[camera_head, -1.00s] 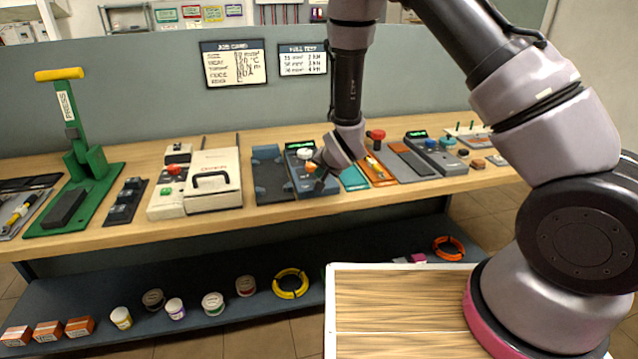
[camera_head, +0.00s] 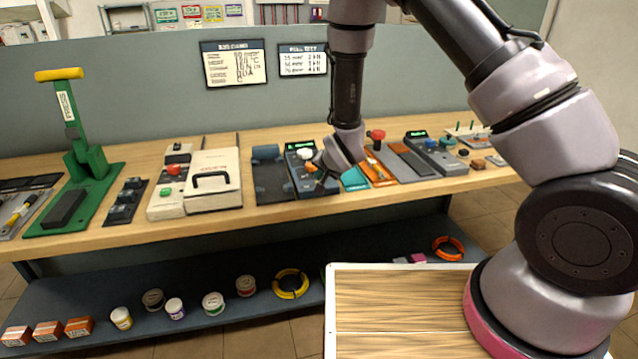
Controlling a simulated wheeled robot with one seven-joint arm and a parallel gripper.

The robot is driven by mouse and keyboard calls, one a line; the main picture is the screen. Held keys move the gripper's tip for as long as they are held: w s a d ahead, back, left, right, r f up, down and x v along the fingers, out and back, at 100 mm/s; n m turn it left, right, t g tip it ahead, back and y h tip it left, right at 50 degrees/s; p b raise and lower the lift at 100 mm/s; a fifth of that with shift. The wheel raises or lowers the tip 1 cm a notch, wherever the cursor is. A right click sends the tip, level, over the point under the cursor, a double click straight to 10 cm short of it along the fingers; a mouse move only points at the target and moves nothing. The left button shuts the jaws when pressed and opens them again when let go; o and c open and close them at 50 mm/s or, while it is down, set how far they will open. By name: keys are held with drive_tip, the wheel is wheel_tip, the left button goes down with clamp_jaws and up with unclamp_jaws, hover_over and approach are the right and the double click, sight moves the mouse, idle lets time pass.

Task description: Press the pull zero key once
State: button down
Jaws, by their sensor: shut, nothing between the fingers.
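A blue-grey bench unit (camera_head: 303,184) with a small lit green display (camera_head: 300,145) stands mid-bench. It has a white round knob (camera_head: 304,153) and a small orange key (camera_head: 311,167). My gripper (camera_head: 319,181) is shut and empty, low over the right side of this unit, with its tips close to the orange key. I cannot tell whether the tips touch a key, and the gripper hides part of the unit's face. The key labels are too small to read. A second unit (camera_head: 436,157) with a green display and coloured knobs stands further right.
A dark blue fixture (camera_head: 271,174) stands close on the left, beside a white machine with a black handle (camera_head: 212,186). A green press (camera_head: 88,165) stands far left.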

drive_tip(key=shift+f, duration=0.5)
idle(0.7)
drive_tip(key=shift+r, duration=0.9)
drive_tip(key=shift+r, duration=2.5)
